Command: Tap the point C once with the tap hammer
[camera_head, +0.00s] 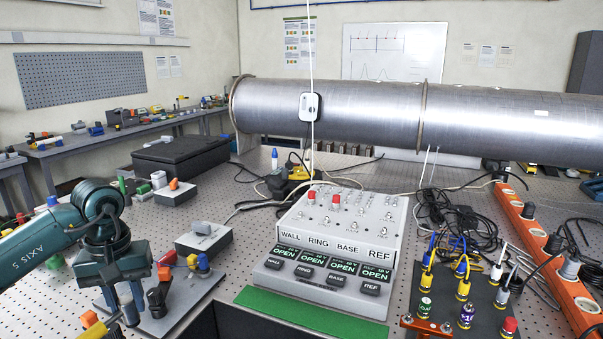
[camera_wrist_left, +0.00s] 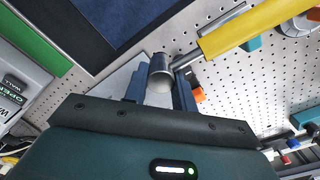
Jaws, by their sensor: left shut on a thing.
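The tap hammer shows in the left wrist view, with a grey metal head (camera_wrist_left: 161,72) and a yellow handle (camera_wrist_left: 240,32) that runs off to the upper right. My left gripper (camera_wrist_left: 160,92) is shut on the hammer at its metal head. In the head view my left gripper (camera_head: 122,305) points down over the table at the lower left; a yellow piece (camera_head: 96,328) beside it looks like the handle. The large steel pipe (camera_head: 340,108) lies across the back, with a white box (camera_head: 309,107) on it. I cannot make out a mark for point C. My right gripper is not in view.
A grey console (camera_head: 340,225) with WALL, RING, BASE and REF labels and lit OPEN displays stands mid-table, behind a green strip (camera_head: 310,315). A dark plug board (camera_head: 470,300) and an orange power strip (camera_head: 545,250) are at right. Loose cables lie below the pipe.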

